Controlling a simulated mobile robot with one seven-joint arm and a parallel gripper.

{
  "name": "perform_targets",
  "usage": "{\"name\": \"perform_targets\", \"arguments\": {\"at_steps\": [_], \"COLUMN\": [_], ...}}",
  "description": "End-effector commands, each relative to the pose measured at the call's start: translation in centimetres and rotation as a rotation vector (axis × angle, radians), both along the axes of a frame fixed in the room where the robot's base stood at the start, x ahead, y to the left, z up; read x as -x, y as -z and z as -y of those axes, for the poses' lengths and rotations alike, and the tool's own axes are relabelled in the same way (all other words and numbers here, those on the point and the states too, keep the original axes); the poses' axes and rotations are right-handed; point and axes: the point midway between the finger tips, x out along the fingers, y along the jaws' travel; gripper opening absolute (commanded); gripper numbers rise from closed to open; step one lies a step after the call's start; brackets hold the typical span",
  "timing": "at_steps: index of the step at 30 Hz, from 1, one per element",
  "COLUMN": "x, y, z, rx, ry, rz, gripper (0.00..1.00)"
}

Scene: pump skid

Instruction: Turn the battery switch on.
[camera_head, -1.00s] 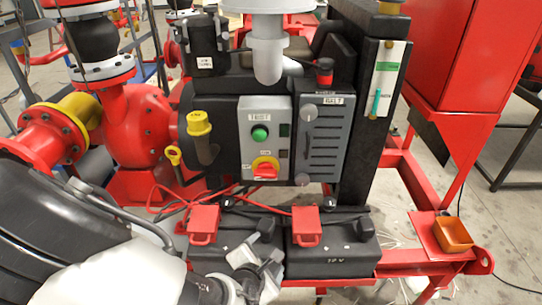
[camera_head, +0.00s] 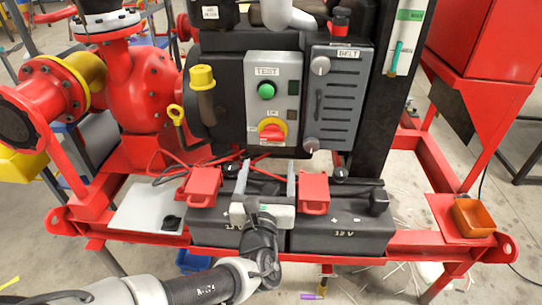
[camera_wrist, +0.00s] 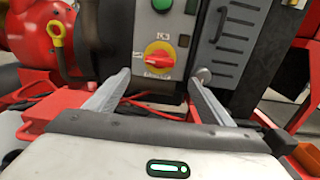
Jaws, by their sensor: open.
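A red rotary switch on a yellow round plate (camera_head: 272,130) sits low on the grey control panel (camera_head: 290,90), below a green button (camera_head: 267,91) labelled TEST. Its small labels are too blurred to read surely. It also shows in the wrist view (camera_wrist: 159,56), its red handle lying roughly level. A black knob (camera_head: 171,222) sits on a white plate at the left of the batteries; no label on it can be read. My gripper (camera_head: 267,178) is open and empty, below and in front of the panel. In the wrist view, the red switch appears between and beyond my fingertips (camera_wrist: 160,80).
Two black batteries (camera_head: 335,236) with red terminal covers (camera_head: 314,190) stand below the panel, behind my gripper. A grey box labelled BELT (camera_head: 333,97) adjoins the panel's right. A yellow-capped pipe (camera_head: 203,90) stands left of it. An orange tray (camera_head: 474,217) sits at right.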

Motion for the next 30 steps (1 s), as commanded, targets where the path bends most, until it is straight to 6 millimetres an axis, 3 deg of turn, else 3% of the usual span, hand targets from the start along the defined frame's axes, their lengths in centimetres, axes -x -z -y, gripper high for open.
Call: {"name": "perform_targets", "arguments": {"at_steps": [1,9,15,21,29,30], "x": [-1.3,-7.2,-10.1,-11.3,-11.3,-11.3], "y": [0.8,0.1,0.1,0.0,0.0,0.0], "z": [0.2,0.3,0.4,0.4,0.3,0.3], "rx": [-0.009,-0.005,-0.003,-0.001,-0.001,-0.001], "ry": [0.006,0.003,0.002,0.001,0.000,0.000], "rz": [0.002,0.001,-0.001,-0.001,-0.001,-0.001], "gripper": [0.75,0.75,0.75,0.75,0.75,0.68]}}
